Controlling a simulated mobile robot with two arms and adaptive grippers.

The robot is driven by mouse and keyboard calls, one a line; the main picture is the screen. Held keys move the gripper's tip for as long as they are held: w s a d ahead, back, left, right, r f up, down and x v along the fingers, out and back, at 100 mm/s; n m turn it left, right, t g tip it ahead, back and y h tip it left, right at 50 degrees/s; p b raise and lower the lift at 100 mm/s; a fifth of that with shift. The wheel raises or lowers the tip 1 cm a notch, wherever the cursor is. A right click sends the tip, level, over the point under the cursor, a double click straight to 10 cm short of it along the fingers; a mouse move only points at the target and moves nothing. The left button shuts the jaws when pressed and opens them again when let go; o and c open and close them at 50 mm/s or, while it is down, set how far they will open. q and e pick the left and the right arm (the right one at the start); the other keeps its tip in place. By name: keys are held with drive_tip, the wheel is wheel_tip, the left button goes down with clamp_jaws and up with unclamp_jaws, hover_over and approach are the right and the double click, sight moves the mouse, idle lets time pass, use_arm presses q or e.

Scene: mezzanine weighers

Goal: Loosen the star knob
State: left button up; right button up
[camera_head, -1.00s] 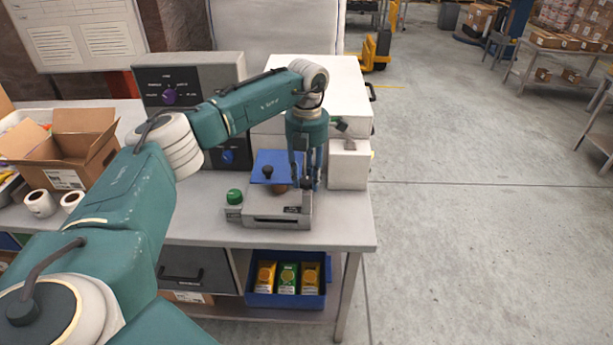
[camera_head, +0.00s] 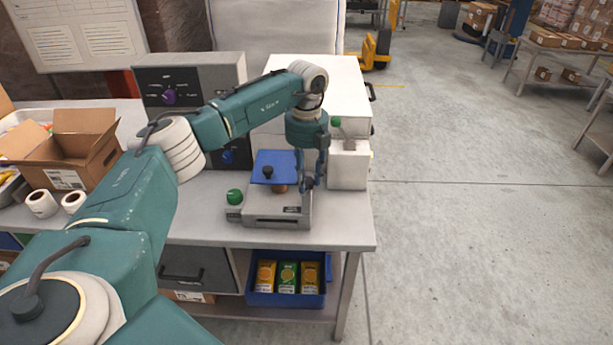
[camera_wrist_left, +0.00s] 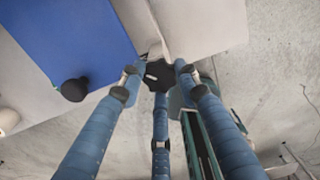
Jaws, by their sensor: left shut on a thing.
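The black star knob (camera_wrist_left: 158,76) sits between the fingertips of my left gripper in the left wrist view. It also shows in the head view, small and partly hidden, as a dark knob (camera_head: 308,183) at the right end of the grey device (camera_head: 262,207) on the bench. My left gripper (camera_head: 309,180) points down from above, its blue fingers shut around the knob. In the left wrist view the fingers (camera_wrist_left: 158,85) close in from several sides. My right gripper is not in view.
A blue plate (camera_head: 275,160) with a small black knob (camera_head: 267,173) is on the device. A green knob (camera_head: 235,196) is at its left. A white block (camera_head: 348,168) stands close to the gripper's right. An open cardboard box (camera_head: 72,145) and label rolls (camera_head: 40,203) are at the left.

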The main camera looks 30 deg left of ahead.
sight(307, 179)
use_arm(q)
drive_tip(key=shift+w+r+n, duration=0.2)
drive_tip(key=shift+r+n, duration=0.05)
drive_tip(key=shift+n, duration=0.35)
drive_tip(key=o, duration=0.9)
drive_tip(key=shift+a, duration=0.1)
drive_tip(key=shift+c, duration=0.2)
drive_tip(key=shift+o, duration=1.4)
drive_tip(key=shift+f, duration=0.15)
wheel_tip(307, 179, up, 12)
